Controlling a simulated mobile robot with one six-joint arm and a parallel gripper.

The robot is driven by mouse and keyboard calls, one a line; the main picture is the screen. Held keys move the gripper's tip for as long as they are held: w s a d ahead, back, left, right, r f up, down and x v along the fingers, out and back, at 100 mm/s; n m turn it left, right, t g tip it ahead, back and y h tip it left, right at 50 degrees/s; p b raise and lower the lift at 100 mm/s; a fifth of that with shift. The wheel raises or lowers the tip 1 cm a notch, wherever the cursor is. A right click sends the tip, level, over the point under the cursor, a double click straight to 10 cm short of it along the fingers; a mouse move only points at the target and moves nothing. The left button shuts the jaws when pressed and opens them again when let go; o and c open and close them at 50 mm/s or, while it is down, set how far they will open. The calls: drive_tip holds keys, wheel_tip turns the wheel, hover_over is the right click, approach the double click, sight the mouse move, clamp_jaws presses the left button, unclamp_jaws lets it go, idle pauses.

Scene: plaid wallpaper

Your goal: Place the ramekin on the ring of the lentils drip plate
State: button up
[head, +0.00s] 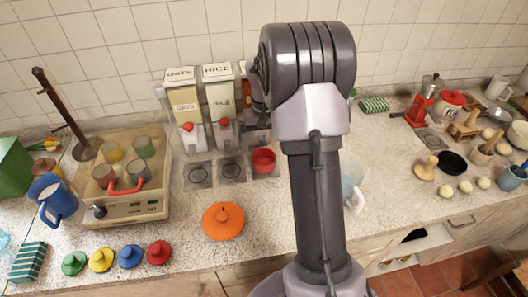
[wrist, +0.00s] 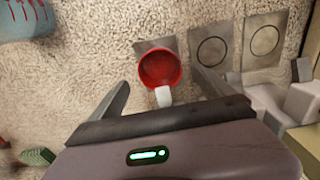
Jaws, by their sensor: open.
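The red ramekin (head: 264,162) sits at the third drip plate, just left of my arm in the head view. In the wrist view the ramekin (wrist: 158,66) is upright and empty, over part of the third plate (wrist: 146,45); the ring there is hidden. A small white part shows at its near rim; I cannot tell whose. My gripper (wrist: 157,77) is open, its fingers to either side of the ramekin in the picture with gaps. The third dispenser's label is hidden behind my arm, so I cannot read lentils.
Oats (head: 185,108) and rice (head: 220,102) dispensers stand at the wall, with ringed plates (head: 198,174) (head: 231,169) before them. An orange lid (head: 223,220) lies in front. A hot plate (head: 125,205) with several cups stands left. A light blue mug (head: 352,187) is partly behind my arm.

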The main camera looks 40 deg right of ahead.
drive_tip(key=s+a+r+t+p, duration=0.1)
drive_tip(key=s+a+r, duration=0.1)
drive_tip(key=a+r, duration=0.5)
drive_tip(key=s+a+r+t, duration=0.15)
drive_tip(key=a+r, duration=0.25)
drive_tip(key=r, duration=0.5)
drive_tip(key=s+a+r+t+y, duration=0.2)
drive_tip(key=s+a+r+t, duration=0.1)
drive_tip(key=s+a, duration=1.3)
drive_tip(key=shift+s+n, duration=0.4)
drive_tip(key=shift+s, duration=0.85)
drive_tip(key=shift+f+b, duration=2.35)
drive_tip(key=shift+f, duration=0.05)
